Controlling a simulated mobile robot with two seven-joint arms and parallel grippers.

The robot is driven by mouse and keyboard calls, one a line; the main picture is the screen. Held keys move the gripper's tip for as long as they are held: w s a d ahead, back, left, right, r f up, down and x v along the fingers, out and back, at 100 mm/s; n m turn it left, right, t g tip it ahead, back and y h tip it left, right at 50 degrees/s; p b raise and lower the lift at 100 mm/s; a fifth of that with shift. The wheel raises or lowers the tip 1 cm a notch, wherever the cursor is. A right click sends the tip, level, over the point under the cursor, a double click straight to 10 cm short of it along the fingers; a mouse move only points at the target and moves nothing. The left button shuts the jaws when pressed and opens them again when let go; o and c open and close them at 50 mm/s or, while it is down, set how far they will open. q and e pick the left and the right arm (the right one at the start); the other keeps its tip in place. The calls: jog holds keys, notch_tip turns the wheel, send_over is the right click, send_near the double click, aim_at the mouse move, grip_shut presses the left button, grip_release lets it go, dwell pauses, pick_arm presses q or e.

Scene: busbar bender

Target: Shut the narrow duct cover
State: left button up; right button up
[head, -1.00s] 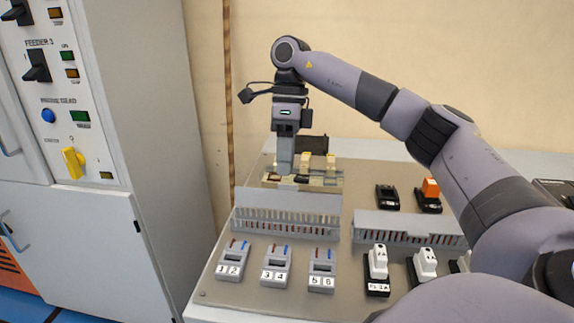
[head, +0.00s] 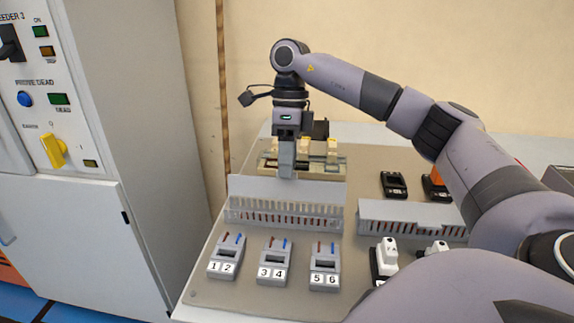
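A grey slotted wiring duct (head: 285,216) stands on the board at the left, with coloured wires behind its slots. Its flat grey cover (head: 262,188) stands up along the back of the duct, so it is open. My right gripper (head: 287,174) points straight down just behind the cover's upper edge. Its fingers show as one grey block with no gap visible, and the tips are at or behind the edge. I cannot tell whether they touch it. A second slotted duct (head: 415,222) is to the right, partly hidden by my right arm. My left gripper is out of view.
Behind the gripper is a rail assembly with cream blocks (head: 332,147). In front stand numbered grey terminal blocks (head: 275,262). Black devices (head: 394,185) and a white-topped one (head: 386,252) are at the right. A grey cabinet (head: 75,235) is at the left.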

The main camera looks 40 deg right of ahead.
jog(key=shift+f, duration=0.2)
grip_shut()
